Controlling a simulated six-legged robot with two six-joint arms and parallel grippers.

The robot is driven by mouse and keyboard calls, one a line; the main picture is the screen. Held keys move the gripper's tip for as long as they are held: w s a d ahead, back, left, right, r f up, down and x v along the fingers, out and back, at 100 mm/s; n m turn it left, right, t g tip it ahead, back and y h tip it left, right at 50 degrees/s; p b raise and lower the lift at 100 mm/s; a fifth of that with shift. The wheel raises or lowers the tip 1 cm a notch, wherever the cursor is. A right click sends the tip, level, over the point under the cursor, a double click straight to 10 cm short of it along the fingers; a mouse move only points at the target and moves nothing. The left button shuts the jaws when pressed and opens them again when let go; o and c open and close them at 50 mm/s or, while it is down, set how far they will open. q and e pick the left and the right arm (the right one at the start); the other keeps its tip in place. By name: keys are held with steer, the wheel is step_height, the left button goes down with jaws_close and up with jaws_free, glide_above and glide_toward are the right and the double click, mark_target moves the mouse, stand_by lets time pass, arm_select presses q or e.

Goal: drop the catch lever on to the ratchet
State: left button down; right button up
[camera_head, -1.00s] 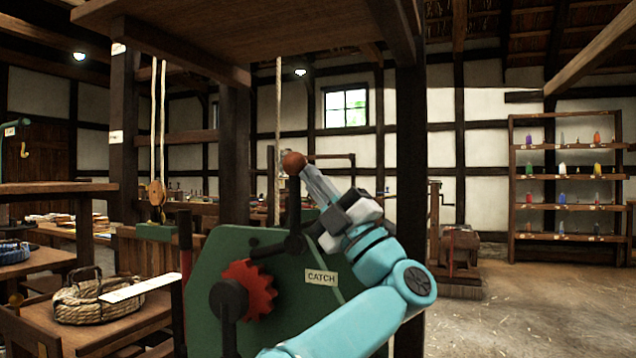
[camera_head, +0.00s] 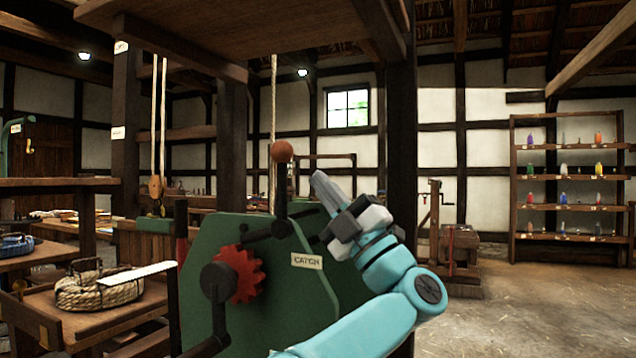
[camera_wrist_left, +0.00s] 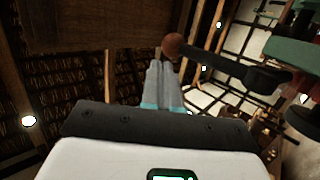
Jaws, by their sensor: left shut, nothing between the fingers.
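The catch lever is a black arm with a round brown knob (camera_head: 281,152) on top, standing nearly upright from its pivot on the green frame. A short black arm runs left from that pivot towards the red toothed ratchet (camera_head: 243,272); I cannot tell whether it touches the teeth. My left gripper (camera_head: 318,178) is shut and empty, a little right of the knob and apart from it. In the left wrist view the closed fingers (camera_wrist_left: 160,75) end close to the knob (camera_wrist_left: 172,46). My right gripper is in neither view.
The green frame (camera_head: 215,315) carries a CATCH label (camera_head: 307,261) and a black crank (camera_head: 218,315). A wooden post (camera_head: 402,190) stands behind my arm. A rope coil (camera_head: 98,290) lies on a bench at left. Open floor (camera_head: 540,310) lies at right.

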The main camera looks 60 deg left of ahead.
arm_select(q)
steer(key=d+r+v, duration=0.1)
steer(key=v, duration=0.7)
steer(key=shift+w, duration=0.35)
steer(key=shift+a, duration=0.1)
